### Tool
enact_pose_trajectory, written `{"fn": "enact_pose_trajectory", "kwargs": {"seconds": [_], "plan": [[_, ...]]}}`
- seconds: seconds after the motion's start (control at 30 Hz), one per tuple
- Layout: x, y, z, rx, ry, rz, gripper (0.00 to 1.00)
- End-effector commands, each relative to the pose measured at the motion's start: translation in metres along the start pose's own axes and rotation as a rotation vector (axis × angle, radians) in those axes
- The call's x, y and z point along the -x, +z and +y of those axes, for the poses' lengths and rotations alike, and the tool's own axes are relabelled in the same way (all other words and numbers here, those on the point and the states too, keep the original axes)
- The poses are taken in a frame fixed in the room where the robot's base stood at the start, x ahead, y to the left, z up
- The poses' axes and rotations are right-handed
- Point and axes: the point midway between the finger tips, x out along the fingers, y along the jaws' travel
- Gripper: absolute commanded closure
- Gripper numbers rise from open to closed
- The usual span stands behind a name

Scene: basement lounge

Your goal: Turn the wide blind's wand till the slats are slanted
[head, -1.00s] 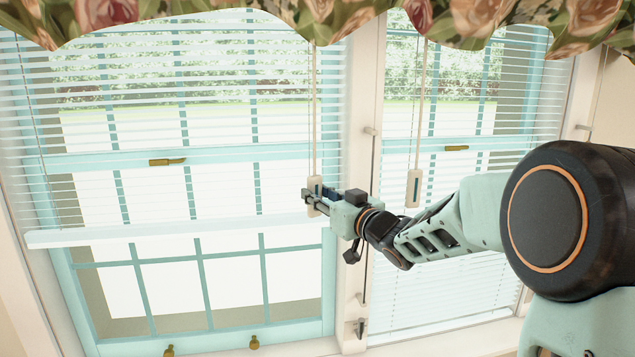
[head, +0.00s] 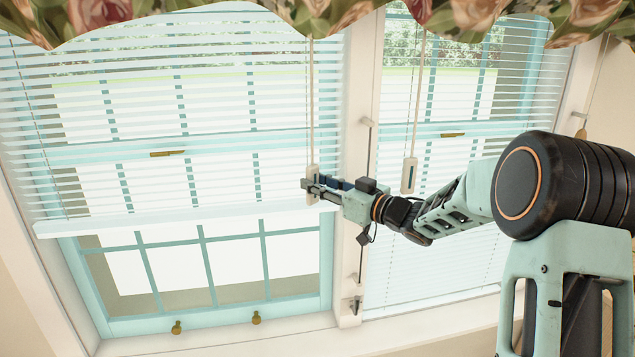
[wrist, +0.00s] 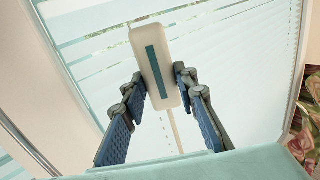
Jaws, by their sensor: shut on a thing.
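The wide blind (head: 120,120) hangs over the left window, its white slats showing as bands with see-through gaps between them. Its wand (head: 311,100) hangs near the blind's right edge and ends in a pale handle (head: 312,173). My gripper (head: 311,188) is at this handle, coming from the right. In the wrist view the handle (wrist: 152,40), with a teal stripe, sits between the two blue-padded fingers (wrist: 160,90), which are shut on it. Part of the handle is hidden behind the fingers in the head view.
A narrow blind (head: 440,255) hangs on the right, with its own wand handle (head: 409,176) close above my arm. A cream post (head: 357,150) stands between the windows. A floral valance (head: 190,18) hangs across the top. The sill (head: 220,340) runs below.

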Motion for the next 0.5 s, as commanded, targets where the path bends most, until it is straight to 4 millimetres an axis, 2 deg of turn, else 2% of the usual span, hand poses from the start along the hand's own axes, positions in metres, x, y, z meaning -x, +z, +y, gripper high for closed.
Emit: {"fn": "enact_pose_trajectory", "kwargs": {"seconds": [0.13, 0.17, 0.3, 0.5], "plan": [[-0.0009, -0.0029, -0.0004, 0.000, 0.000, 0.005, 0.97], [-0.0010, -0.0029, -0.0004, 0.000, 0.000, 0.005, 0.72], [-0.0008, -0.0024, -0.0004, 0.000, 0.000, 0.004, 0.57], [-0.0005, -0.0013, -0.0002, 0.000, 0.001, 0.002, 0.55]]}}
